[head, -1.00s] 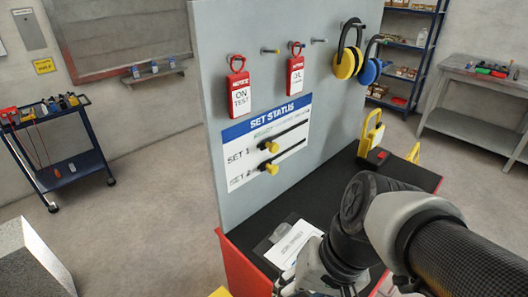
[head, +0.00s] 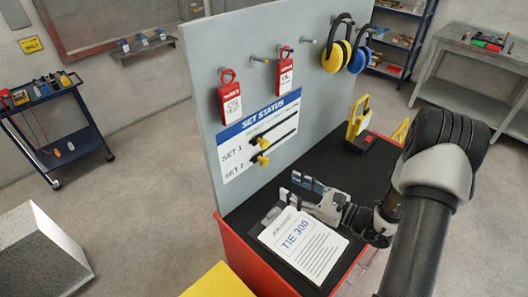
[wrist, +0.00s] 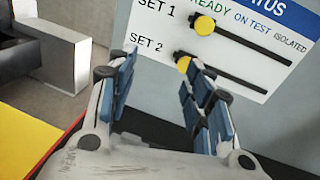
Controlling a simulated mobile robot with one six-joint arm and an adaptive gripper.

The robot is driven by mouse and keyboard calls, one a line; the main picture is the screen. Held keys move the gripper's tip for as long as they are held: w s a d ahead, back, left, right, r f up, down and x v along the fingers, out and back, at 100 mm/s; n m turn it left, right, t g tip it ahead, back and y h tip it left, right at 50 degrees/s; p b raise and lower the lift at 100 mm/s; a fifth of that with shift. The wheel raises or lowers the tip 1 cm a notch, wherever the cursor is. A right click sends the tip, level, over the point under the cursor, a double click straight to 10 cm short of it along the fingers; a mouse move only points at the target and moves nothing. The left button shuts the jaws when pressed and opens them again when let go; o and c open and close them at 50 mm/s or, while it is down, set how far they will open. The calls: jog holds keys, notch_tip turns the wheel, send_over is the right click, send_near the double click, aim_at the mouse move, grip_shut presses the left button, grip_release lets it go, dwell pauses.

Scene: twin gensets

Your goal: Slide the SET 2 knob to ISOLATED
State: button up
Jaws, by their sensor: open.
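The SET STATUS board (head: 232,165) is fixed to the grey upright panel. The SET 2 knob (head: 262,160) is yellow and sits at the left end of the lower black slot, under READY; it also shows in the wrist view (wrist: 184,64). The slot runs right toward ISOLATED. The SET 1 knob (wrist: 203,25) sits at the left of the slot above. My gripper (head: 291,186) is open and empty, in front of and below the board, fingers pointing at it. In the wrist view the right finger's tip is just below the SET 2 knob, apparently without contact.
A printed sheet (head: 305,245) lies on the black bench top below my gripper. Red tags (head: 231,104) and earmuffs (head: 337,52) hang on the panel above the board. Space before the knobs looks clear.

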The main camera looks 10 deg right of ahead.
jog(key=d+f+m+t+h, duration=0.2)
jog(key=d+m, duration=0.1)
send_near(267, 162)
jog(key=x, duration=1)
jog(key=shift+w+a, duration=0.2)
jog(key=shift+a, duration=0.15)
jog(key=shift+c, duration=0.4)
grip_shut()
